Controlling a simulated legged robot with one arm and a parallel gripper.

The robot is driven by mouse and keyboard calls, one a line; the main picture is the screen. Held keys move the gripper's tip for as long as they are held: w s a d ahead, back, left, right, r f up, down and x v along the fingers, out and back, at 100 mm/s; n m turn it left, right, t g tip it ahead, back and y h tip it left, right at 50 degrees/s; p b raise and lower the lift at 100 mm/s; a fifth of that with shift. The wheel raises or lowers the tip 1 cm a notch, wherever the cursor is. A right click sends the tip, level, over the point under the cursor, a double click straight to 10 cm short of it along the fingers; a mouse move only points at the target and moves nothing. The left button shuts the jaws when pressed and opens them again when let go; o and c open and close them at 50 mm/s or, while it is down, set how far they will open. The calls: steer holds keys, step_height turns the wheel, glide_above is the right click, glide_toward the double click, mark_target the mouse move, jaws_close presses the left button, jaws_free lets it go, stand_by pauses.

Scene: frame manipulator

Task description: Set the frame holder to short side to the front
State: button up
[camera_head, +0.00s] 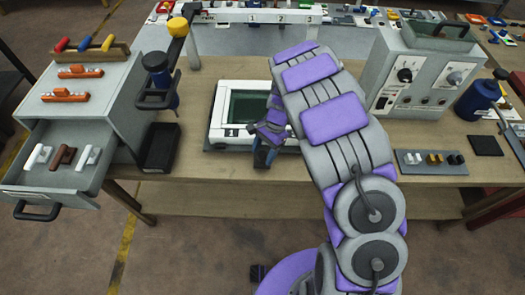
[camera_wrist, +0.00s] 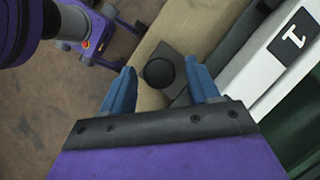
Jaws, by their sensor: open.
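The frame holder (camera_head: 215,115) is a white rectangular frame with a dark green middle, lying on the workbench left of my arm. Its front bar carries a dark mark; in the wrist view the white bar (camera_wrist: 265,65) shows a black label with a "1". A round black knob (camera_wrist: 159,72) on a dark square base sits at the holder's near edge. My gripper (camera_wrist: 161,68) is open, with its blue fingers on either side of the knob and apart from it. In the head view my gripper (camera_head: 263,155) is at the holder's front edge, and my arm hides the holder's right part.
A grey cabinet (camera_head: 105,105) with an open drawer (camera_head: 50,185) stands at the left. A black tray (camera_head: 160,148) lies beside it. A grey control box (camera_head: 420,75) and a switch panel (camera_head: 430,169) stand at the right. Bare wooden bench (camera_head: 215,167) lies in front of the holder.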

steer(key=shift+d, duration=0.2)
steer(key=shift+c, duration=0.6)
steer(key=shift+a, duration=0.4)
steer(key=c, duration=0.6)
steer(key=shift+d, duration=0.1)
jaws_close()
